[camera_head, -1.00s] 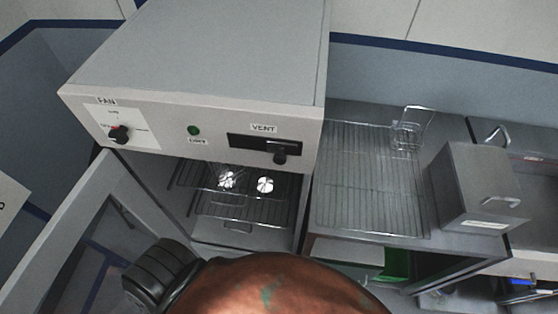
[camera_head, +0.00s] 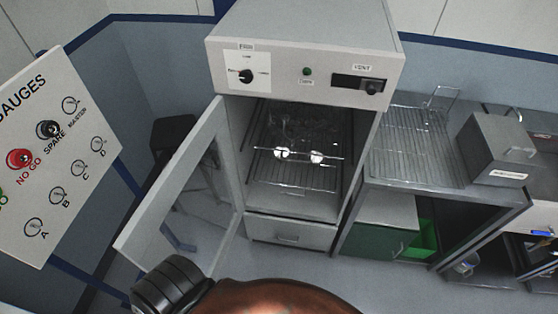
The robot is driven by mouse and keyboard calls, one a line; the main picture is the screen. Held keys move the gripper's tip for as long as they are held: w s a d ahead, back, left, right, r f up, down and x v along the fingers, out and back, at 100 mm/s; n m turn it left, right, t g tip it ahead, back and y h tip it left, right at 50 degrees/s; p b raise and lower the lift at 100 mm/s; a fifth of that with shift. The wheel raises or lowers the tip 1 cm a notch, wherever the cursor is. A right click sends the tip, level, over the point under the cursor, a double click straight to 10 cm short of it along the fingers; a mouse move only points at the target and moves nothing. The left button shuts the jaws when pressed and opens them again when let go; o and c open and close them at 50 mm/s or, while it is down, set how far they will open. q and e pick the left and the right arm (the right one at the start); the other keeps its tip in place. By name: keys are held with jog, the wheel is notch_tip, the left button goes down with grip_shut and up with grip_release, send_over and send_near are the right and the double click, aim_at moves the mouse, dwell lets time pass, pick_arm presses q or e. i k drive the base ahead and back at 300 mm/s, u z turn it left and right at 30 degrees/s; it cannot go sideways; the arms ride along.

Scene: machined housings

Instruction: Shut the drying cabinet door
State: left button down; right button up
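The drying cabinet (camera_head: 228,150) stands in the middle, its front panel carrying a fan knob, a green lamp and a vent slider. Its framed glass door (camera_head: 136,238) is hinged at the left and swung wide open toward me. Inside, wire racks (camera_head: 270,178) hold two small shiny metal parts (camera_head: 281,154). A copper-coloured part of my arm and a dark ribbed joint fill the bottom centre, near the door's lower edge; I cannot tell whether they touch. Neither gripper's fingers are in view.
A drawer (camera_head: 290,234) sits below the cabinet opening. At right, a bench carries a wire rack (camera_head: 408,150) and a grey metal box (camera_head: 496,148), with a green bin (camera_head: 424,238) below. A gauge board (camera_head: 50,160) is at left, and a dark stool (camera_head: 172,135) stands behind the door.

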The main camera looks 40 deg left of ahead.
aim_at(142, 242)
jog(key=k, duration=0.6)
jog(key=u, duration=0.95)
